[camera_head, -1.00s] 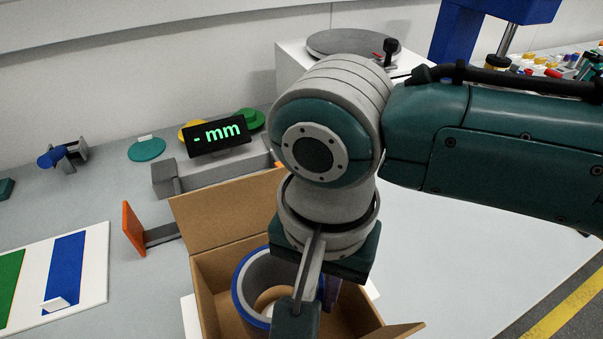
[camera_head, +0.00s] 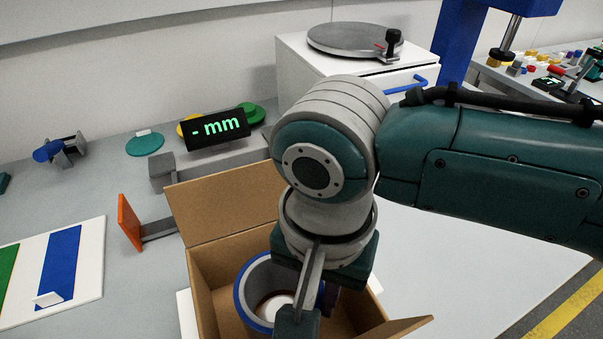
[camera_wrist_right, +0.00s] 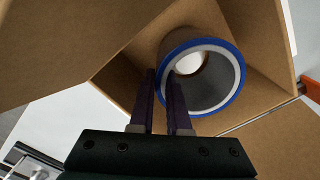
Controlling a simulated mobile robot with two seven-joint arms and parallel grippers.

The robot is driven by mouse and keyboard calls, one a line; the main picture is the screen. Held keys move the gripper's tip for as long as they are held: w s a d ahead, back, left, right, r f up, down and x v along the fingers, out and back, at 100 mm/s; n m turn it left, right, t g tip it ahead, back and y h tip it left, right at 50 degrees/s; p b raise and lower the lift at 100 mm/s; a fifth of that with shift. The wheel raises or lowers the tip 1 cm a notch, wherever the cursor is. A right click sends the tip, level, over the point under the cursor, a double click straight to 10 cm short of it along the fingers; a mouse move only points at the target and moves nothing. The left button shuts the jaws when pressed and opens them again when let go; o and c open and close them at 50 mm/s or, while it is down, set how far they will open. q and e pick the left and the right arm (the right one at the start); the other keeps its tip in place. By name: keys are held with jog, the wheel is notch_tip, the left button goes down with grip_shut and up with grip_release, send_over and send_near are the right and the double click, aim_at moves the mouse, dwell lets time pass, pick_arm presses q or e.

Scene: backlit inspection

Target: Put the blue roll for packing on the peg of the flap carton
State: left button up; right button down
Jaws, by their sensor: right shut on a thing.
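The blue roll (camera_head: 241,297), a thick ring with a blue outer edge and grey inside, is within the open brown flap carton (camera_head: 225,212). My right gripper (camera_head: 312,310) reaches down into the carton and is shut on the roll's wall. In the right wrist view the two dark fingers (camera_wrist_right: 164,103) pinch the near-left side of the roll (camera_wrist_right: 240,75), and the carton (camera_wrist_right: 60,45) surrounds it. A pale round shape shows through the roll's hole; I cannot tell whether this is the peg's top. The roll's lower end is hidden. My left gripper is not in view.
An orange plate on a grey bar (camera_head: 130,222) stands left of the carton. Behind are a black "mm" display (camera_head: 219,128) and a white cabinet with a turntable (camera_head: 365,42). A white board with coloured stripes (camera_head: 90,265) lies left. The table right of the carton is clear.

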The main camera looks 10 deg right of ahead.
jog(key=shift+f+b, duration=0.5)
jog(key=shift+f, duration=0.35)
jog(key=c, duration=0.8)
grip_release()
notch_tip(320, 180, up, 10)
jog(key=shift+p, duration=1.05)
